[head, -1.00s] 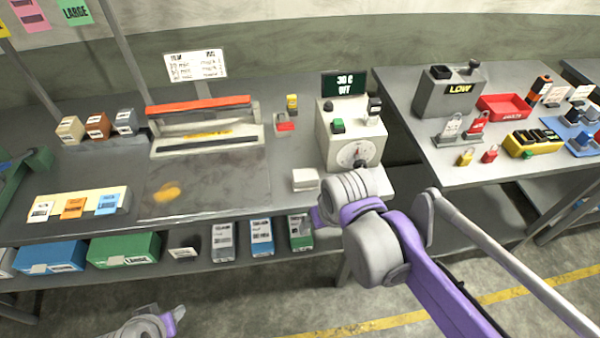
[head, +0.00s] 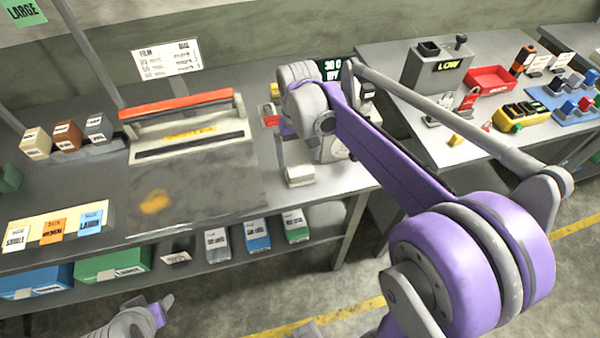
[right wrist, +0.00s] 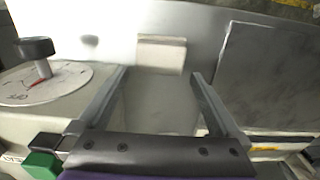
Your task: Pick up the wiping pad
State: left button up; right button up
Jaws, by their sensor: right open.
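The wiping pad, seemingly the small white block (head: 299,175), lies on the workbench in front of the dial box. It also shows in the right wrist view (right wrist: 162,54), beyond the fingertips and roughly between their lines. My right gripper (right wrist: 159,76) is open and empty, with its two fingers spread. In the head view my right arm reaches over the dial box, and its wrist hides the fingers. A gap shows between the gripper and the pad. My left gripper (head: 162,309) is at the bottom left, below the bench; its jaws are unclear.
The dial box (right wrist: 45,110) stands close beside the right gripper. A sealer with a red bar (head: 180,104) and a stained dark plate (head: 200,190) lie left of the pad. Several boxes fill the lower shelf. A side table (head: 450,155) holds a red tray (head: 490,79) and locks.

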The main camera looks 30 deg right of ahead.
aim_at(299, 166)
jog(key=f, duration=0.5)
jog(key=shift+s+f, duration=0.1)
jog(key=shift+s, duration=0.15)
jog(key=shift+c, duration=0.2)
jog(key=c, duration=1)
